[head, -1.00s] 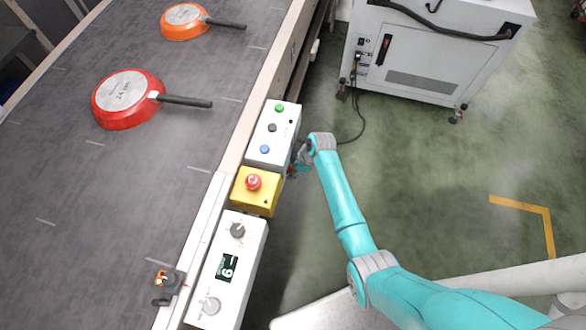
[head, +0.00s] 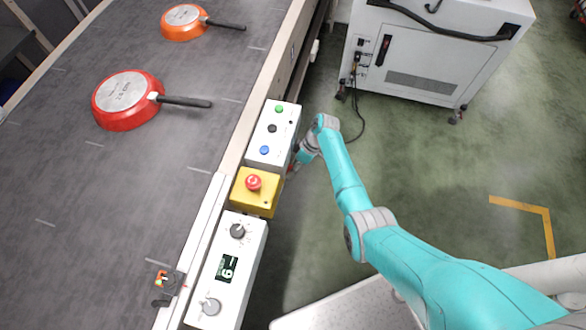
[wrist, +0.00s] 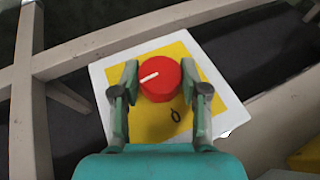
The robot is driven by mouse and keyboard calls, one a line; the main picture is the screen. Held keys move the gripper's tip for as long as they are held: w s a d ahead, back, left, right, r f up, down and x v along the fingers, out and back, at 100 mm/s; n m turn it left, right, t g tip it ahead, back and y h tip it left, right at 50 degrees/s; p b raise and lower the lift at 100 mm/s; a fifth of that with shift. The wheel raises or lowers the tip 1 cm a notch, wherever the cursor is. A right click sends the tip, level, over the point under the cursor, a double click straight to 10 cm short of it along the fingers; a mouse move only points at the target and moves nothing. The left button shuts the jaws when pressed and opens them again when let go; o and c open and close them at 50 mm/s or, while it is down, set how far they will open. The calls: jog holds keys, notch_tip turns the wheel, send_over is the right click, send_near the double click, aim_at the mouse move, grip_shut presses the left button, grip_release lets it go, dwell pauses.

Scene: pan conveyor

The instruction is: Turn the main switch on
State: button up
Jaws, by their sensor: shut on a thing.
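The main switch is a red round knob (wrist: 160,80) on a yellow plate (wrist: 150,122) with a white surround, in the middle of the wrist view. Its white mark lies nearly level, slanting slightly up to the right. A dark "0" is printed on the plate below the knob. My gripper (wrist: 160,86) is shut on the knob, one finger on each side. In the head view my gripper is low beside the grey-white button box (head: 266,137), mostly hidden, and the knob cannot be made out clearly.
A yellow box with a red emergency button (head: 253,183) and a control panel with a display (head: 227,268) line the conveyor (head: 120,200). A red pan (head: 128,98) and an orange pan (head: 183,21) lie on the belt. A white cabinet (head: 420,60) stands behind.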

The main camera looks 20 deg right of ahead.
jog(key=o, duration=1.1)
jog(key=shift+o, duration=0.2)
jog(key=v, duration=1.2)
